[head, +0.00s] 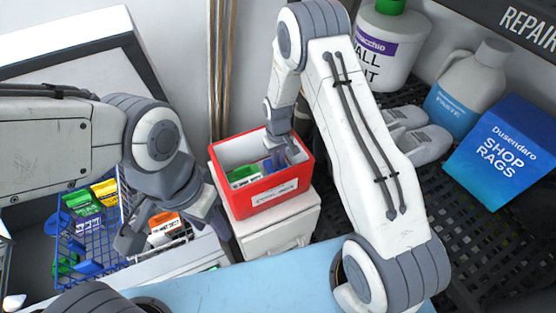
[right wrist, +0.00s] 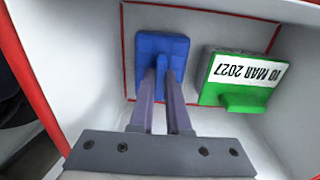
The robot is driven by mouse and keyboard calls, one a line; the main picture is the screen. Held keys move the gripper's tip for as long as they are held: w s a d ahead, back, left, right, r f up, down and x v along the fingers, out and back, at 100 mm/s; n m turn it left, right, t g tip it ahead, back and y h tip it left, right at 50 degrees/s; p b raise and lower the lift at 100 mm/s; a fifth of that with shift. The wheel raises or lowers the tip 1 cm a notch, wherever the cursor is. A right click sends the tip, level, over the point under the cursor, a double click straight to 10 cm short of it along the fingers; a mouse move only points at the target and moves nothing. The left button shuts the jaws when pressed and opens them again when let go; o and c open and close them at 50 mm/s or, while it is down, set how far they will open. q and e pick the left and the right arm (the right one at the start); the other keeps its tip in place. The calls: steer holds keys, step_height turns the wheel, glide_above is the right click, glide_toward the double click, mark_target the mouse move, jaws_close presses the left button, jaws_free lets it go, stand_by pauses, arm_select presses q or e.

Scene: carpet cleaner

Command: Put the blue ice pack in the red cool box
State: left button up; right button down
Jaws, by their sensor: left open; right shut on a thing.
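The red cool box (head: 246,207) has a white inside and a label on its front, and stands open on a white cabinet. My right gripper (right wrist: 160,80) reaches down inside it and is shut on the grip of the blue ice pack (right wrist: 176,46). The pack is within the box walls, over or on the floor; I cannot tell whether it touches. A green pack (right wrist: 238,78) marked 10 MAR 2027 lies beside it in the box. My left gripper (head: 172,228) is open, left of the cool box, near a blue wire basket.
The blue wire basket (head: 88,250) holds green and yellow packs (head: 104,192). An orange pack with a white label (head: 164,228) shows by my left gripper. A jug (head: 468,85), a blue rags box (head: 502,152) and a white tub (head: 386,45) stand at the right.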

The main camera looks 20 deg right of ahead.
steer(key=c, duration=0.8)
jaws_free()
step_height(320, 180, up, 10)
steer(key=shift+r+b, duration=0.25)
steer(key=shift+b, duration=0.75)
steer(key=s+a+r+n, duration=0.2)
steer(key=s+a+r, duration=0.75)
steer(key=s, duration=0.25)
steer(key=s+r+n, duration=0.1)
steer(key=s, duration=0.4)
steer(key=s+r+n, duration=0.1)
steer(key=s+r, duration=0.1)
steer(key=s, duration=0.4)
steer(key=s+r+n+y, duration=0.1)
steer(key=s, duration=0.5)
steer(key=shift+s+a+r, duration=0.15)
steer(key=shift+s+r, duration=0.05)
